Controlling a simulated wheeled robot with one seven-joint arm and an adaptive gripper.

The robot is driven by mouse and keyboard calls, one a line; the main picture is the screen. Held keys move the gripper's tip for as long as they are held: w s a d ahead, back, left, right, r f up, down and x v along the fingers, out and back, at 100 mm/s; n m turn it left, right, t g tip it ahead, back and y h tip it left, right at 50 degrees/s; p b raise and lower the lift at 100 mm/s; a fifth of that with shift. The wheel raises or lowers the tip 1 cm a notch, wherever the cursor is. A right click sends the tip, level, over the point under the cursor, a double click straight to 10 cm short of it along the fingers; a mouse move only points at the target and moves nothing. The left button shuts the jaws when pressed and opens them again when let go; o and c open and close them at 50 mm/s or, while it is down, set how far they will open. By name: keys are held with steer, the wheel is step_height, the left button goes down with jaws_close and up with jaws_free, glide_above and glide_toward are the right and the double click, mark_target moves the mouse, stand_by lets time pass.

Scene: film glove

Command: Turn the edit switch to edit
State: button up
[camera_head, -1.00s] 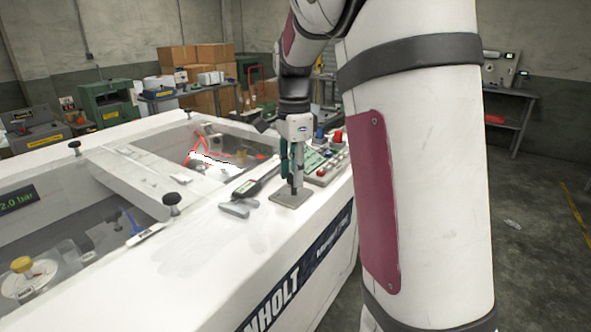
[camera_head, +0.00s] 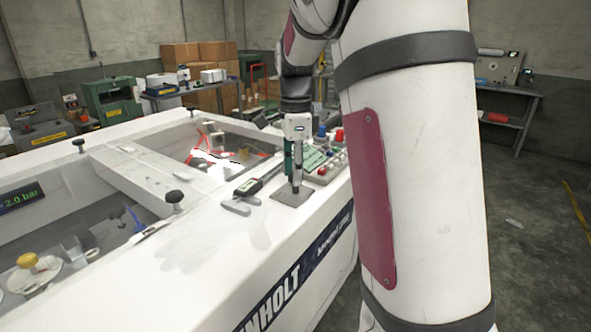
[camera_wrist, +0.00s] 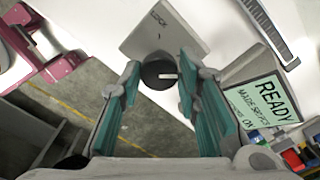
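The switch is a round dark knob (camera_wrist: 158,72) with a pale pointer line. It sits on a grey square plate (camera_wrist: 160,38) at the near right corner of the white machine; the plate also shows in the head view (camera_head: 291,199). A small label on the plate looks like "LOCK". In the wrist view the pointer line points right. My gripper (camera_wrist: 159,82) has its teal fingers apart, one on each side of the knob, with gaps visible. In the head view my gripper (camera_head: 296,165) points down over the plate, and the knob is hidden.
A panel screen reading "READY" (camera_wrist: 262,103) and coloured buttons (camera_wrist: 291,158) lie close to the right finger. The machine top (camera_head: 205,250) in front is clear.

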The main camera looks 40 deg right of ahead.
steer(key=shift+o, duration=1.3)
steer(key=shift+r, duration=0.15)
step_height(320, 180, up, 12)
